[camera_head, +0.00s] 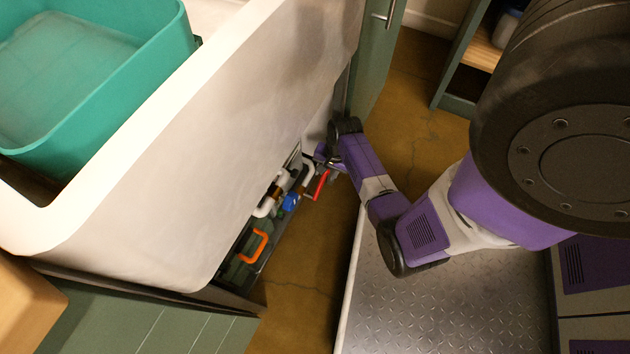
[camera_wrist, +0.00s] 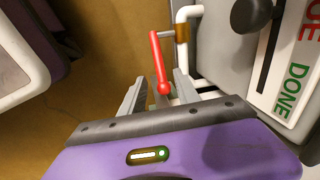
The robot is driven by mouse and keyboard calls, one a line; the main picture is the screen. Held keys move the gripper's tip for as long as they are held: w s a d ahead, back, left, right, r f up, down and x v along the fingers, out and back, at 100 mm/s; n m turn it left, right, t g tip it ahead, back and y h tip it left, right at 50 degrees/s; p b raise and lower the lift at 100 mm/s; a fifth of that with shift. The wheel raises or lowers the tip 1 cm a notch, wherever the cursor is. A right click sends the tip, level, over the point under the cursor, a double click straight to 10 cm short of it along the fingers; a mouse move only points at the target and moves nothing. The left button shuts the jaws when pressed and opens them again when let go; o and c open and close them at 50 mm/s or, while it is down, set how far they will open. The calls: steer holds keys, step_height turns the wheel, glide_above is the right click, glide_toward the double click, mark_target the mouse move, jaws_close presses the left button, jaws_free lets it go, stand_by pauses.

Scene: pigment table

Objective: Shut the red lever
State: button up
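The red lever (camera_wrist: 158,62) sits on a brass fitting (camera_wrist: 181,33) of a white pipe in the wrist view. It slants down from the fitting, and its rounded end lies between my fingers as seen there. My gripper (camera_wrist: 160,76) is open, with one finger on each side of the lever's end. I cannot tell whether a finger touches it. In the head view the red lever (camera_head: 320,186) shows under the sink, beside my gripper (camera_head: 326,160), whose fingers are mostly hidden there.
White pipes (camera_head: 307,176), a blue part (camera_head: 290,201) and a toolbox with an orange handle (camera_head: 254,246) are below the white sink (camera_head: 190,130). A green cabinet door (camera_head: 375,60) stands open behind my arm. A panel lettered "DONE" (camera_wrist: 292,93) is at the right.

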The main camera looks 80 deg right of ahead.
mark_target(323, 180)
steer(key=f+b, duration=0.1)
steer(key=f, duration=0.1)
steer(key=w+f+b, duration=0.1)
steer(key=f+b, duration=0.1)
steer(key=f, duration=0.1)
steer(key=f+b, duration=0.1)
steer(key=f, duration=0.1)
steer(key=shift+w+d+f+b, duration=0.1)
steer(key=shift+w+f+b, duration=0.05)
steer(key=shift+f+b, duration=0.15)
jaws_close()
stand_by(1.2)
